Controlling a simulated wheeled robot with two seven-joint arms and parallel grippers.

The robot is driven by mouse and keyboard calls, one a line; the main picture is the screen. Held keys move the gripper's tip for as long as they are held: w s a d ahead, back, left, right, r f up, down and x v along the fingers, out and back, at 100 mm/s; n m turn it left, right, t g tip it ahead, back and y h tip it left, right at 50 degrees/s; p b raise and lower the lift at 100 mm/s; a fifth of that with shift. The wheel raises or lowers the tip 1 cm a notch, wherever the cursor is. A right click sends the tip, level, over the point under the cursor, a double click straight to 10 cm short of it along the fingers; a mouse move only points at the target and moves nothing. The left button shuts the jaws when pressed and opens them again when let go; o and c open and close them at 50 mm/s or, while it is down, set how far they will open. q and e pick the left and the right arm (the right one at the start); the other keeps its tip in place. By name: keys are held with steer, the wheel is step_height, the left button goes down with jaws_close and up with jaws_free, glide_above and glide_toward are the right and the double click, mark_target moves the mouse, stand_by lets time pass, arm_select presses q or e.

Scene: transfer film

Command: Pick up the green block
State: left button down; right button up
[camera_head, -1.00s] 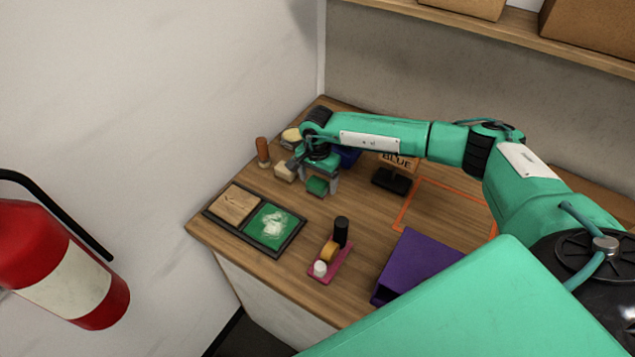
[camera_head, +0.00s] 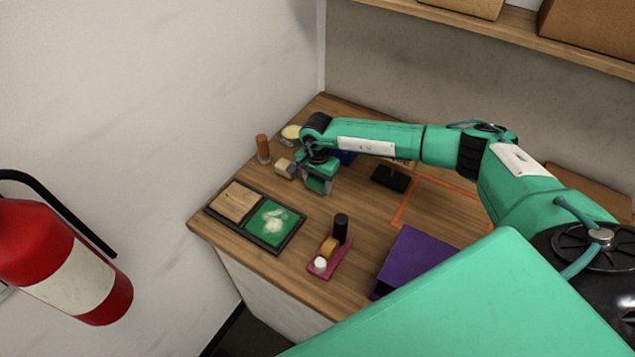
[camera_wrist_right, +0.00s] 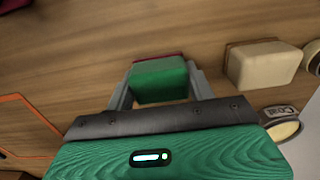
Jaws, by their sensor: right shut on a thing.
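The green block (camera_head: 316,185) is between the fingers of my right gripper (camera_head: 318,187) near the left part of the wooden desk. The right wrist view shows the block (camera_wrist_right: 160,82) held between the two grey fingers, with a dark red strip along its far edge. The right gripper is shut on it. I cannot tell whether the block touches the desk or is slightly above it. My left gripper is not in view.
A beige block (camera_head: 284,168) lies just left of the gripper. A brown cylinder (camera_head: 263,148), a tray with a green pad (camera_head: 271,222), a pink tape holder (camera_head: 329,258), a purple box (camera_head: 412,262) and a black stand (camera_head: 391,178) are around. An orange outline marks clear desk.

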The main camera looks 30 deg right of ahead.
mark_target(318, 179)
steer(key=shift+w+r, duration=0.1)
steer(key=shift+r, duration=0.4)
step_height(318, 179, up, 19)
steer(key=b, duration=0.6)
steer(key=shift+b, duration=0.3)
